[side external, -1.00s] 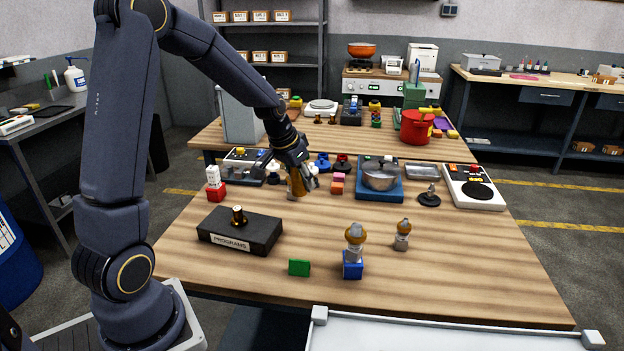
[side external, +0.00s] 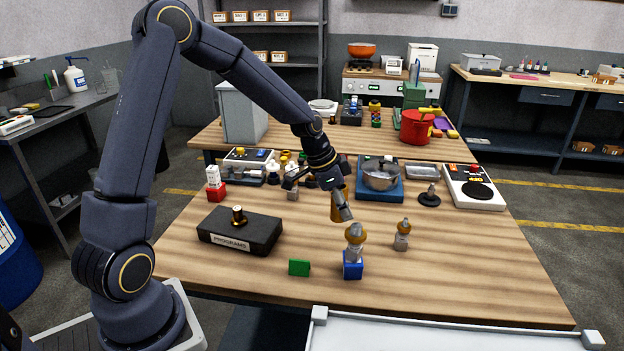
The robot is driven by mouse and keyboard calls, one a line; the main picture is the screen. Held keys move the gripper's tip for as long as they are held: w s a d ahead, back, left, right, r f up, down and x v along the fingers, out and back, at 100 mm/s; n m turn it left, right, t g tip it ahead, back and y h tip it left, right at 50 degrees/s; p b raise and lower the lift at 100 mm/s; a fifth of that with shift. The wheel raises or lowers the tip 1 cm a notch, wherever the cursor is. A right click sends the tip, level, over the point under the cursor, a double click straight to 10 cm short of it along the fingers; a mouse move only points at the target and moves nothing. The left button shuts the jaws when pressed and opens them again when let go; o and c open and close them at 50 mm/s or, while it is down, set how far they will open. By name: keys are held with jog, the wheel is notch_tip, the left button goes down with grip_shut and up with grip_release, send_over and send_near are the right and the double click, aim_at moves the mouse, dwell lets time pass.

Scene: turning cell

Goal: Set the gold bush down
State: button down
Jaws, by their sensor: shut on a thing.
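My gripper (side external: 340,212) is shut on the gold bush (side external: 336,203), a tapered gold piece, and holds it over the middle of the wooden table (side external: 450,270). A grey finger partly covers the bush. The bush appears to be above the tabletop, though the exact gap is hard to tell. It is behind a grey piece with a gold top (side external: 354,238) on a blue block (side external: 352,266). A small brass piece (side external: 238,214) stands on the black box marked PROGRAMS (side external: 240,236).
Another grey piece with a gold top (side external: 402,235) stands to the right. A green block (side external: 299,267) lies at the front. A blue unit with a metal pan (side external: 381,178) and a black round stand (side external: 429,199) are behind. The table's front right is clear.

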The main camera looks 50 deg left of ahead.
jog(key=w+f, duration=0.6)
jog(key=shift+w+a+f, duration=0.15)
jog(key=shift+a+f, duration=0.05)
jog(key=shift+a, duration=0.05)
jog(key=shift+w+f, duration=0.15)
jog(key=shift+f, duration=1.5)
jog(key=shift+f, duration=0.1)
jog(key=c, duration=0.7)
grip_release()
